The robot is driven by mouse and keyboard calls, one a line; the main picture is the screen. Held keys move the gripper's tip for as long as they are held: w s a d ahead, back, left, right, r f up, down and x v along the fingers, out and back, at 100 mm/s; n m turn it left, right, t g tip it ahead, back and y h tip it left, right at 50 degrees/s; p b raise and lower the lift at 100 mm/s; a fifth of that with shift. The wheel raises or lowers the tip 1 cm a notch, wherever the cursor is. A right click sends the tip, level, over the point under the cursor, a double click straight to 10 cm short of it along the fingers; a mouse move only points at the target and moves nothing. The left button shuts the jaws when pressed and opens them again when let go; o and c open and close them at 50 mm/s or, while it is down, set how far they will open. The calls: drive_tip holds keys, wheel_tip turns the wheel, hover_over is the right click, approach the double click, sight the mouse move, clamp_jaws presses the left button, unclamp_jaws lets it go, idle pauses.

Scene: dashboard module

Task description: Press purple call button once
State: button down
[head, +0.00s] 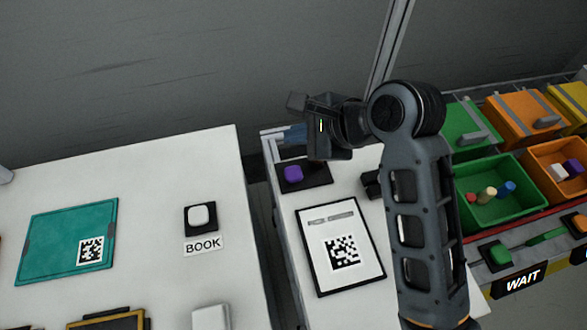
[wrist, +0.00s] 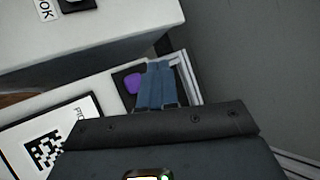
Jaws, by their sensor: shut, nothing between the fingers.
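The purple call button (head: 293,173) sits on a black base plate (head: 318,174) at the far end of the right white table. It also shows in the wrist view (wrist: 132,83), just left of my fingertips. My gripper (head: 292,134) is above and beyond the button in the head view, near the table's far edge. Its blue-grey fingers (wrist: 157,85) are together and empty in the wrist view. They appear apart from the button; the exact height above it is hard to tell.
A framed sheet with a square code (head: 341,245) lies in front of the button. A white BOOK button (head: 201,216) and a teal folder (head: 68,241) are on the left table. Colored bins (head: 492,195) stand at right. A gap separates the two tables.

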drive_tip(key=shift+f, duration=0.15)
drive_tip(key=b, duration=0.5)
hover_over(297, 175)
wheel_tip(297, 175, down, 7)
drive_tip(key=shift+r, duration=0.15)
drive_tip(key=shift+f, duration=0.95)
drive_tip(key=shift+f, duration=0.15)
idle(1.1)
drive_tip(key=shift+f, duration=0.25)
drive_tip(key=shift+f, duration=0.5)
idle(0.8)
drive_tip(key=shift+r+p, duration=0.15)
drive_tip(key=shift+p, duration=0.2)
drive_tip(key=shift+r+p, duration=0.85)
drive_tip(key=shift+p, duration=0.3)
